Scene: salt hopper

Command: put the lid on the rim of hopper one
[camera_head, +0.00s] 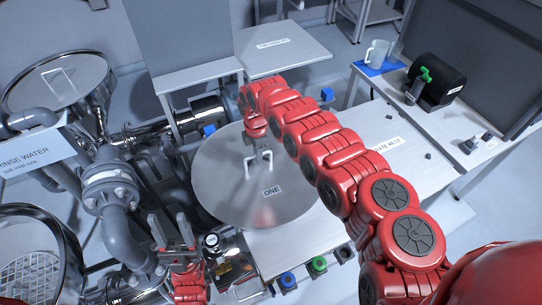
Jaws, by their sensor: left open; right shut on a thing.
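The lid (225,185) is a large round grey metal disc with a label reading ONE and a pale bar handle at its middle. My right gripper (258,150) comes in from the right and is shut on the lid's handle. The lid hides what lies under it, so I cannot tell whether it touches a rim. My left gripper (171,238) is open and empty, fingers pointing up, just left of the lid's lower left edge. An open round vessel with a grate inside (28,262) stands at the lower left; I cannot read a number on it.
Another round metal vessel (50,85) stands at the upper left. Grey flanged pipes (110,190) and a RINSE WATER sign fill the left side. Blue and green knobs (318,265) sit below the lid. A bench at right holds a mug (376,54) and a black cylinder (436,80).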

